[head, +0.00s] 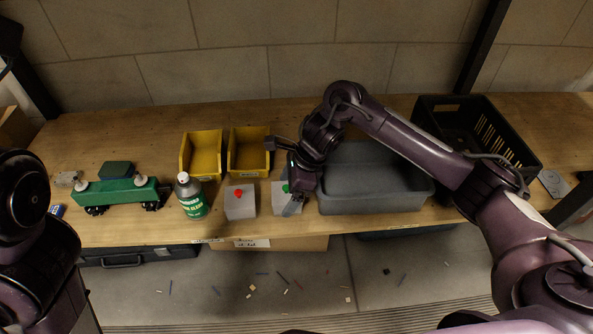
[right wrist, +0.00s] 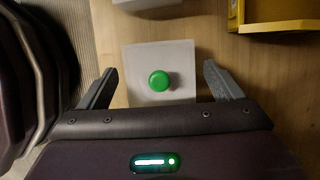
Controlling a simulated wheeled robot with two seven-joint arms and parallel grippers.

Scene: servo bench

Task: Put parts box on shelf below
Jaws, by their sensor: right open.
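A small light-grey box with a green knob (head: 281,200) stands on the wooden bench, partly hidden by my right gripper (head: 282,178). In the right wrist view the box (right wrist: 140,60) and its green knob (right wrist: 159,80) show between the spread fingers of the gripper (right wrist: 160,72), with a gap on both sides. My right gripper is open and empty; its height over the box is hard to tell. A similar box with a red knob (head: 240,204) stands to its left. Which container is the parts box is not clear. My left gripper is out of view.
Yellow bins (head: 202,158) (head: 249,160) stand behind the boxes. A bottle (head: 191,196) and a green toy wagon (head: 122,191) stand left. A grey tub (head: 375,200) and a black crate (head: 520,160) are right. Below the bench are a cardboard box (head: 290,243) and a dark case (head: 130,257).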

